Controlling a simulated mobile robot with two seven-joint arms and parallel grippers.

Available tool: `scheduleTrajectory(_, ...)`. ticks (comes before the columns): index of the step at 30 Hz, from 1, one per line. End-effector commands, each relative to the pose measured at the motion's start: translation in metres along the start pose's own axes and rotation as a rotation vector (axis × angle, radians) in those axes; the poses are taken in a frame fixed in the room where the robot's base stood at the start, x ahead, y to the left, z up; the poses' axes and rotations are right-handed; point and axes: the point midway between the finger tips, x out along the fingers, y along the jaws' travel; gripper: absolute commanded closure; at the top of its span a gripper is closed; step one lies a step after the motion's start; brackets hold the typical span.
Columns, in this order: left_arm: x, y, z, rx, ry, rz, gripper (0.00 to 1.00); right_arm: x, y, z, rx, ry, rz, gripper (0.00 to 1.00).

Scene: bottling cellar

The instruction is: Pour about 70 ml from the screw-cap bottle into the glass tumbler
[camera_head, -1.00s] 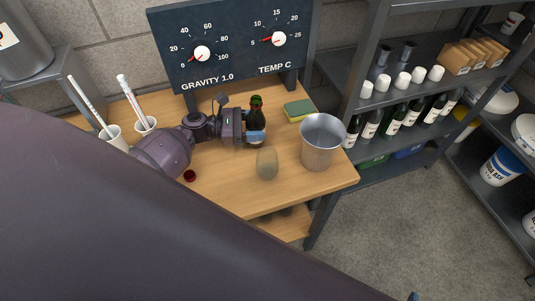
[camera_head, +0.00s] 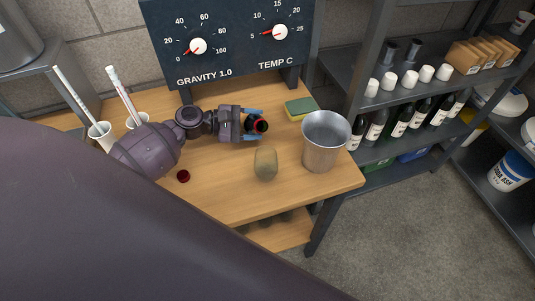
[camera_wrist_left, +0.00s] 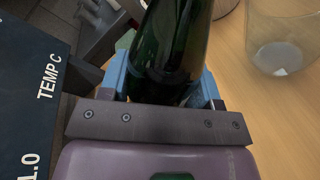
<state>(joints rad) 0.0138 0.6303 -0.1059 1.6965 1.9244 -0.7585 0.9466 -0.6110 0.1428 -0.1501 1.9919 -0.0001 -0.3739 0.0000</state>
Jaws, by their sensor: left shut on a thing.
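My left gripper (camera_head: 254,125) is shut on the dark green screw-cap bottle (camera_head: 262,126), with its blue fingers on either side. The bottle is tilted, its neck toward the head camera and foreshortened. In the left wrist view the green bottle (camera_wrist_left: 172,45) fills the space between the fingers (camera_wrist_left: 165,82). The glass tumbler (camera_head: 265,164) stands upright on the table just in front of the bottle, apart from the gripper. It also shows in the left wrist view (camera_wrist_left: 284,32). No stream of liquid is visible. My right gripper is out of view.
A dark red cap (camera_head: 183,176) lies on the wooden table (camera_head: 222,192). A metal bucket (camera_head: 325,142) stands right of the tumbler. A yellow-green sponge (camera_head: 300,107) lies behind. White holders (camera_head: 100,136) with sticks stand at left. A gauge board (camera_head: 230,42) stands behind the gripper.

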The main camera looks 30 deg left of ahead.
Motion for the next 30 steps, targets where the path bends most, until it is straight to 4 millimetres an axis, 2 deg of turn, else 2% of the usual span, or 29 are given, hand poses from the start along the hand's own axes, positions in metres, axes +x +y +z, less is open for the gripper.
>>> scheduleTrajectory(3,0.000,-0.002,-0.009,0.072,0.021,-0.001,0.79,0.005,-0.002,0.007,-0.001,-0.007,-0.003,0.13)
scheduleTrajectory(9,-0.001,0.006,-0.012,0.202,0.052,0.002,0.79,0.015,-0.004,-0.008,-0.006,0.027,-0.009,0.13)
scheduleTrajectory(13,-0.002,0.008,-0.014,0.279,0.074,0.001,0.79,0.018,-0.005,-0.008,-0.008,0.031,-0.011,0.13)
scheduleTrajectory(18,-0.005,0.021,-0.006,0.364,0.095,0.005,0.79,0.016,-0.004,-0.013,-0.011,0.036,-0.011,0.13)
scheduleTrajectory(23,-0.006,0.025,-0.004,0.417,0.110,0.002,0.79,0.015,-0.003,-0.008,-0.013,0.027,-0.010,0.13)
scheduleTrajectory(30,-0.008,0.031,0.004,0.483,0.128,0.006,0.79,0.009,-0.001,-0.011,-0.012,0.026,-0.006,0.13)
